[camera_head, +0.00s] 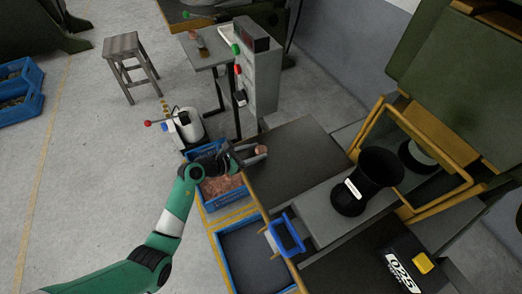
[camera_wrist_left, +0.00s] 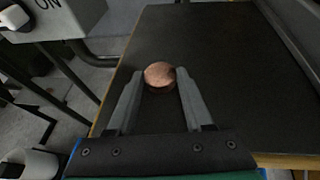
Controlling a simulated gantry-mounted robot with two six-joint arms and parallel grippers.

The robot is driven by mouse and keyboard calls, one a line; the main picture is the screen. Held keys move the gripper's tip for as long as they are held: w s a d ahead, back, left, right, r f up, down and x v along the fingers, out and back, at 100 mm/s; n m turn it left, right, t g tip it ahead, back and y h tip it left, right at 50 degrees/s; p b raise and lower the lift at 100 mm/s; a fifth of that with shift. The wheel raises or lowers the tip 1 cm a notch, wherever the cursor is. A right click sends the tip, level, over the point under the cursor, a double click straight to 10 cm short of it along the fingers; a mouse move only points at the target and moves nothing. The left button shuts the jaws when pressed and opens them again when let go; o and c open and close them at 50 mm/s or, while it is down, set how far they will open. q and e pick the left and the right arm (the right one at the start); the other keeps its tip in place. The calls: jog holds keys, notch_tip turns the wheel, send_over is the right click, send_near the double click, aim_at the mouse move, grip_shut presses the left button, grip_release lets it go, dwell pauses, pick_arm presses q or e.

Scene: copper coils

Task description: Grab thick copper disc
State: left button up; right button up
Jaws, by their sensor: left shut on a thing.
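A thick round copper disc (camera_wrist_left: 160,74) is gripped between the two finger ends of my left gripper (camera_wrist_left: 160,80) in the left wrist view. In the head view my left gripper (camera_head: 258,155) reaches over the inner edge of the dark table, with the copper disc (camera_head: 262,149) at its tips. The disc is held above the dark tabletop; how high I cannot tell. Below my left wrist, a blue crate (camera_head: 229,206) holds several copper pieces, partly hidden by the arm. My right gripper is not in view.
The dark tabletop (camera_head: 300,160) has free room ahead of the gripper. A black flared cylinder (camera_head: 367,181) stands on the grey machine bed to the right, near a yellow frame (camera_head: 460,185). A second blue crate (camera_head: 250,270) looks empty. A grey control box (camera_head: 260,80) stands behind.

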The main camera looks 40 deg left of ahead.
pick_arm(q)
grip_shut()
jog(key=shift+r+p, duration=0.5)
notch_tip(320, 180, up, 3)
jog(key=shift+f+p, duration=0.1)
jog(key=shift+p, duration=1.15)
jog(key=s+d+r+p, duration=0.9)
jog(key=s+p, duration=0.1)
jog(key=shift+s+d, duration=0.15)
jog(key=shift+d, duration=0.1)
